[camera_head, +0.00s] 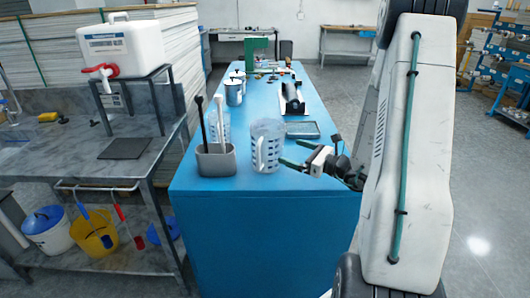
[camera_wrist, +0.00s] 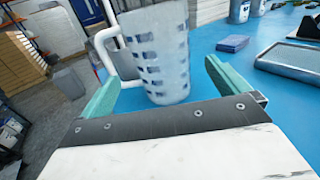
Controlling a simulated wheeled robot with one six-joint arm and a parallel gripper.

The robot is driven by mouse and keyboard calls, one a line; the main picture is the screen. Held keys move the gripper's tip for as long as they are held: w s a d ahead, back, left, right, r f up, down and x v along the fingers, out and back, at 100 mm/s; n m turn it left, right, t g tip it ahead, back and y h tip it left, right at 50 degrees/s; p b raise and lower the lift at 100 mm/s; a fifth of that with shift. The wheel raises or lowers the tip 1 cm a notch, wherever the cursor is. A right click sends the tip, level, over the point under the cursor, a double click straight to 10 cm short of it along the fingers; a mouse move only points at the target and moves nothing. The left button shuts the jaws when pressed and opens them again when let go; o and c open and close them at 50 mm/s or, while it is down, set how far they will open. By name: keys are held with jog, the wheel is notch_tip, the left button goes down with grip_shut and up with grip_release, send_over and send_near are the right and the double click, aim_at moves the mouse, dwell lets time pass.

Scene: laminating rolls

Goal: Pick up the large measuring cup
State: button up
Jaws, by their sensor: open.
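The large measuring cup (camera_head: 266,147) stands upright on the blue table in the head view.
The grey holder (camera_head: 216,162) with upright tools stands left of the cup on the blue table (camera_head: 250,215). A shallow tray (camera_head: 302,130) lies behind my gripper. Metal pots (camera_head: 234,92) and a black-and-white device (camera_head: 292,100) stand farther back. A blue block (camera_wrist: 233,43) shows in the wrist view.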

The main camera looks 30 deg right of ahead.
aim_at(280, 147)
jog(key=x, duration=0.5)
jog(key=shift+a, duration=0.15)
jog(key=shift+r+x, duration=0.1)
jog(key=shift+x, duration=1.3)
jog(key=shift+r+x, duration=0.15)
jog(key=shift+x, duration=1.25)
jog(key=c, duration=0.7)
